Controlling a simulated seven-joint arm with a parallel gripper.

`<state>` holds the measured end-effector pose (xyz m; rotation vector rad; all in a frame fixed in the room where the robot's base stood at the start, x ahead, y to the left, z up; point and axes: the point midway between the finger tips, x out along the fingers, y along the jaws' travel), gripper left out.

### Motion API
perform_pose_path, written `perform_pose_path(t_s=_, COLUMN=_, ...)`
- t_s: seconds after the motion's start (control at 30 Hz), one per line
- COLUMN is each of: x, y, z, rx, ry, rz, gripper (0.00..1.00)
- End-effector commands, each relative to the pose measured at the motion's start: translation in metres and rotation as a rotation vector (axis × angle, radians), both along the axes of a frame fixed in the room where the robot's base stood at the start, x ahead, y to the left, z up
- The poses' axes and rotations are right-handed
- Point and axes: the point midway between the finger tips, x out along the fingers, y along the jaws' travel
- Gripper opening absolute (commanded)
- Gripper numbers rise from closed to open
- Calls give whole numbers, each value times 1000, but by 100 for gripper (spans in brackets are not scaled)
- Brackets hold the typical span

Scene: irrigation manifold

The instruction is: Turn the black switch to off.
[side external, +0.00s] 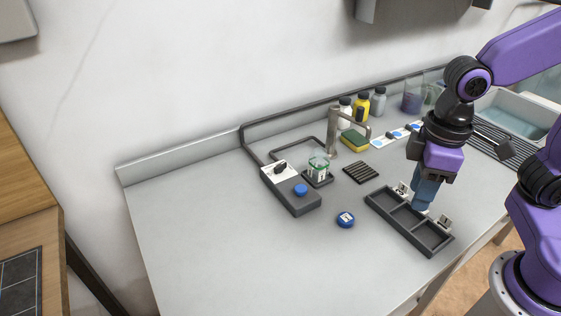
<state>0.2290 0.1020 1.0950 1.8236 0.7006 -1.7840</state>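The black switch (281,168) sits on a white plate at the far left end of a dark grey control box (294,193). A blue knob (301,190) is on the nearer part of the same box. The switch's on and off marks are too small to read. My gripper (422,205) points down over the dark compartment tray, well to the right of the switch. Its blue fingers look like one block from this side, so I cannot tell whether they are open or shut.
A glass cup (319,162), a tap (333,135), a black rack (361,172) and a sponge (355,141) stand behind. The front left counter is clear.

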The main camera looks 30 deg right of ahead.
Motion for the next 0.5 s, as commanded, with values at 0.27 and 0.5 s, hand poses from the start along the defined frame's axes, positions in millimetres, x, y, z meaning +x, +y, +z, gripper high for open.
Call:
perform_pose_path(t_s=0.27, x=95, y=51, z=19, rx=-3, ry=10, rz=-480, gripper=38)
perform_pose_path(t_s=0.5, x=176, y=77, z=25, rx=-2, ry=18, rz=-893, gripper=38)
